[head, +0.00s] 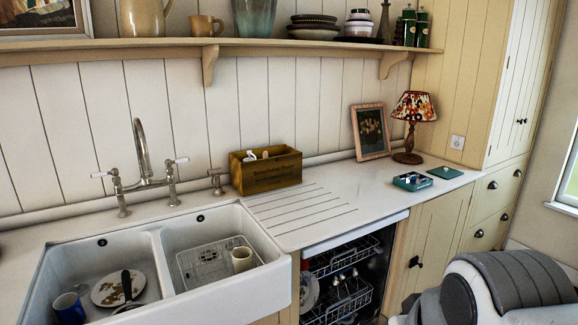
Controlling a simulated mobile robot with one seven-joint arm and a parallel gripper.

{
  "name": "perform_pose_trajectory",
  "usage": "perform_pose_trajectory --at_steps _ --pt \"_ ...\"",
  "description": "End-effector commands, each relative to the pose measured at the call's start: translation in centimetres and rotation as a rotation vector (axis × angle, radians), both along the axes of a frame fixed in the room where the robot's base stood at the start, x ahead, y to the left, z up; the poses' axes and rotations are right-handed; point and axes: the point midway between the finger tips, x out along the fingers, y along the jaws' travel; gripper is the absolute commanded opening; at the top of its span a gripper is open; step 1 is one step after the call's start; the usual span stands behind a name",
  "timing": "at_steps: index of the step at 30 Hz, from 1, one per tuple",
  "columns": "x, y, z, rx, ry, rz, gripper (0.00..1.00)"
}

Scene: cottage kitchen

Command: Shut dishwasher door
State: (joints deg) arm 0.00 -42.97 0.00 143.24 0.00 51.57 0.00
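The dishwasher (345,280) stands under the worktop, right of the sink, in the head view. Its front is open: wire racks (345,299) and dishes inside show, including a pale plate (309,291) at the left. The door panel itself is not visible, and the lower part of the dishwasher is cut off by the bottom edge of the picture. A grey and white part of my arm fills the lower right. My gripper is not in view, so its place relative to the door cannot be seen.
A double white sink (262,303) is at the left, with a mug, plate and cup in it. Cream cupboards (440,243) and drawers stand right of the dishwasher. The worktop (330,190) holds a wooden box (265,175), a picture frame and a lamp (413,112).

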Motion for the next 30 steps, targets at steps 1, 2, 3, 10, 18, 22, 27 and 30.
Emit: perform_pose_trajectory --at_steps 1,2,3,10,18,22,27,30 --pt "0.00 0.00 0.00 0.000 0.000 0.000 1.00" --pt "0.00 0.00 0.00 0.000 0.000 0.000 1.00" --pt "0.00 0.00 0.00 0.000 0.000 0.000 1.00" --pt "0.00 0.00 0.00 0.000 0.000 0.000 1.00" --pt "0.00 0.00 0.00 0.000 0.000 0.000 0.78" --pt "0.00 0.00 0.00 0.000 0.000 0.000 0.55" --pt "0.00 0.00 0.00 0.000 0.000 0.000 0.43" --pt "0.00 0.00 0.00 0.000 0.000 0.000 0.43"
